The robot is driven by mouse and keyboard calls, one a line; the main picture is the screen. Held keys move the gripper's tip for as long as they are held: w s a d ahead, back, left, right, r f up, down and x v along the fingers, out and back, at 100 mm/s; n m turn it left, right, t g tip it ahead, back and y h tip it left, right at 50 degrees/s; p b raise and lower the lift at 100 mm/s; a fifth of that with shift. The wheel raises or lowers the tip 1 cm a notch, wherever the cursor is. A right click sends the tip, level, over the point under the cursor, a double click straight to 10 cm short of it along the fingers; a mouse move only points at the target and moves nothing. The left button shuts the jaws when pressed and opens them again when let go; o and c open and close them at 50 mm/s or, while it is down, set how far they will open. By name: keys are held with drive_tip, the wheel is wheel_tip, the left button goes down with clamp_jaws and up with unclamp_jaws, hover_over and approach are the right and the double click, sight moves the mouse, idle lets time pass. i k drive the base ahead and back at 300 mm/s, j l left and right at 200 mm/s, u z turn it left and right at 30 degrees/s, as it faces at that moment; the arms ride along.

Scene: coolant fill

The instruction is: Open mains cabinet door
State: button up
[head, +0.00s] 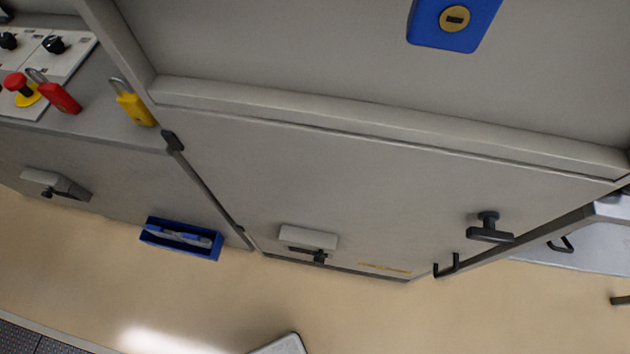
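A grey cabinet door (340,190) fills the middle of the head view, seen steeply and tilted. It looks shut under the long grey ledge (380,113). A black T-shaped handle (490,228) stands out near its right edge. Dark hinge-like fittings (172,142) show along its left edge. A pale box with a black knob (308,240) sits at the door's lower edge, with a small yellow label (385,268) to its right. No wording marks this as the mains cabinet. My gripper is not in view.
A blue lock box (455,20) is on the panel above. A red padlock (55,92), a yellow padlock (133,103) and a red button (17,83) are at upper left. A blue tray (180,238) is at lower left.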

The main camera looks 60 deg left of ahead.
sight(395, 202)
drive_tip(key=u, duration=1.05)
